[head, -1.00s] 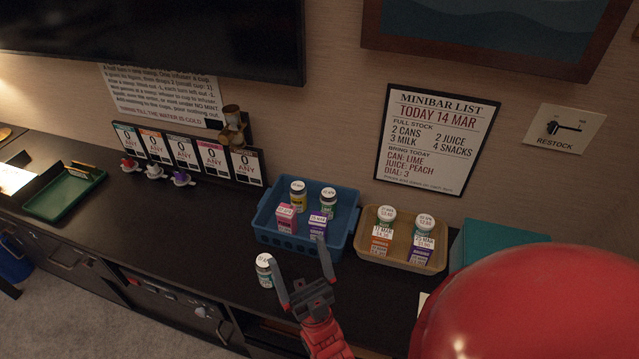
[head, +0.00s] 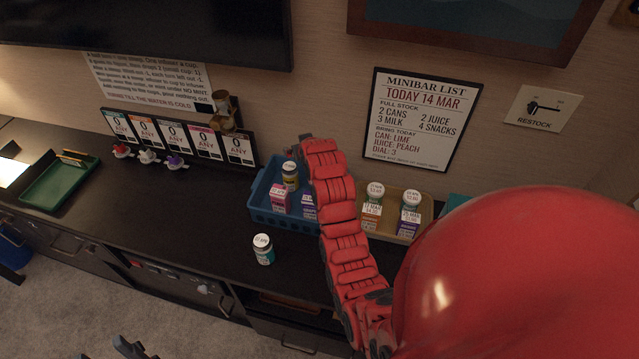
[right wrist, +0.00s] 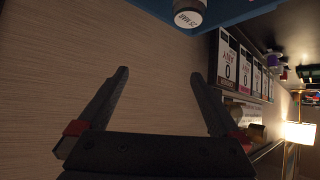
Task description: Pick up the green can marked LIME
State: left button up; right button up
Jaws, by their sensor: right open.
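A white-lidded can (head: 263,249) with a green-teal side stands upright on the dark counter, in front of the blue crate. I cannot read LIME on any can. My right arm reaches up across the blue crate in the head view and hides its right part; its gripper is hidden there. In the right wrist view my right gripper (right wrist: 158,95) is open and empty, facing the wall. Dark tips of my left gripper (head: 105,350) show at the bottom edge.
The blue crate (head: 260,213) holds a yellow-sided can (head: 290,177), a pink carton (head: 279,199) and a purple carton (head: 309,206). The tan tray (head: 428,222) also holds cartons. A green tray (head: 45,190) lies far left. The counter left of the standing can is clear.

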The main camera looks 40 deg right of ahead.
jog(key=s+d+g+y, duration=0.2)
jog(key=s+g, duration=0.3)
jog(key=s, duration=0.2)
jog(key=shift+m+g, duration=0.3)
jog(key=x, duration=0.7)
jog(key=s+x, duration=0.1)
jog(key=x, duration=0.3)
jog(key=shift+d+f+b, duration=0.1)
jog(key=shift+f+b, duration=0.3)
jog(key=shift+w+d+f, duration=0.1)
jog(key=shift+w+f, duration=0.05)
jog(key=shift+f, duration=0.05)
jog(key=shift+w+d+f+p, duration=0.25)
jog(key=shift+w+f+p, duration=0.15)
jog(key=shift+p, duration=0.25)
jog(key=shift+w+d+f+p, duration=0.1)
jog(key=shift+f+p, duration=0.1)
jog(key=shift+f, duration=0.15)
jog(key=shift+w+d+f+p, duration=0.1)
jog(key=shift+f+p, duration=0.05)
jog(key=shift+f, duration=0.2)
jog(key=shift+x, duration=1.25)
grip_shut()
